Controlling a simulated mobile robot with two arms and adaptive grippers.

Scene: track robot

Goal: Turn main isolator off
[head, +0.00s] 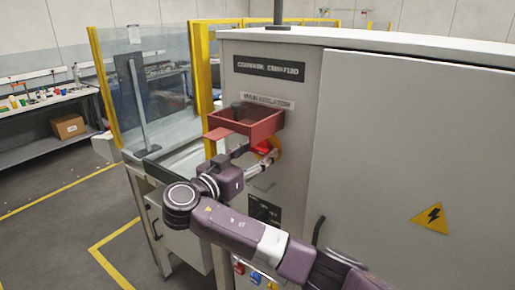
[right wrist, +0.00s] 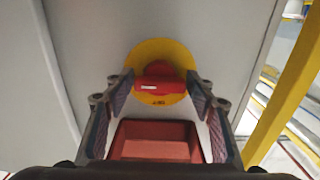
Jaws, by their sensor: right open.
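The main isolator is a red rotary handle on a yellow round plate, on the front of a grey cabinet. In the right wrist view the red handle (right wrist: 158,78) lies across the picture on its yellow plate (right wrist: 160,51). In the head view the isolator (head: 263,147) is partly hidden by my wrist and gripper. My right gripper (head: 268,160) is open in front of it. In the right wrist view its fingers (right wrist: 160,88) stand on either side of the handle, apart; whether they touch it I cannot tell. My left gripper is not in view.
A red open box (head: 262,128) sticks out from the cabinet (head: 375,130) just above the isolator, close to my gripper. Coloured buttons (head: 255,277) are lower down. A yellow-framed clear guard (head: 150,90) and a bench (head: 45,128) stand left. Floor at lower left is clear.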

